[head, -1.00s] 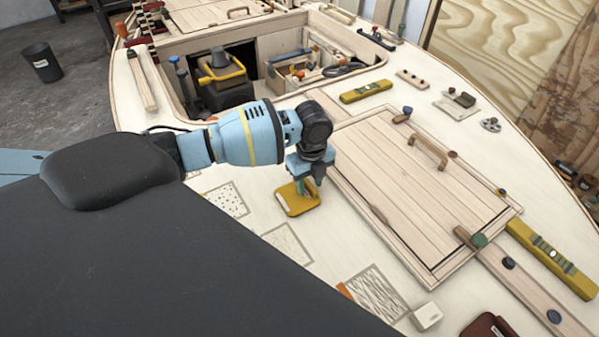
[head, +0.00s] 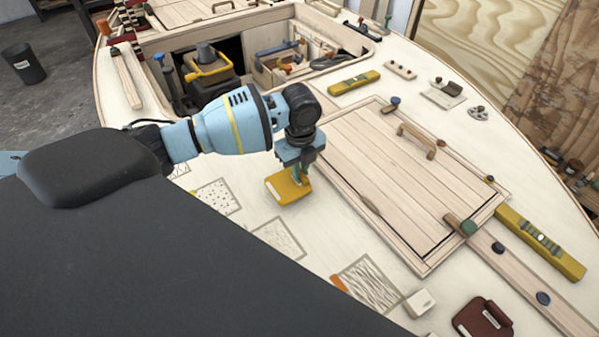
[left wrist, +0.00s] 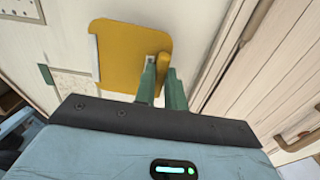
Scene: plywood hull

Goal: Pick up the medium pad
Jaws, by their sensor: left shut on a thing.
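A yellow pad (head: 282,190) with a raised grip lies at or just above the pale deck, left of the plank hatch; I cannot tell if it touches the deck. I take it for the medium pad, though no label is readable. My left gripper (head: 298,172) is over it, pointing down, shut on its grip. In the left wrist view the pad (left wrist: 125,52) spreads out beyond the green fingers (left wrist: 162,85), with its grip between them. A dark red pad (head: 482,318) lies at the lower right. My right gripper is not in view.
The plank hatch (head: 400,165) with a wooden handle (head: 417,140) is right of the gripper. Textured patches (head: 216,196) line the deck in front. A white block (head: 418,303) and yellow levels (head: 540,243) lie further right. An open cockpit with tools is behind.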

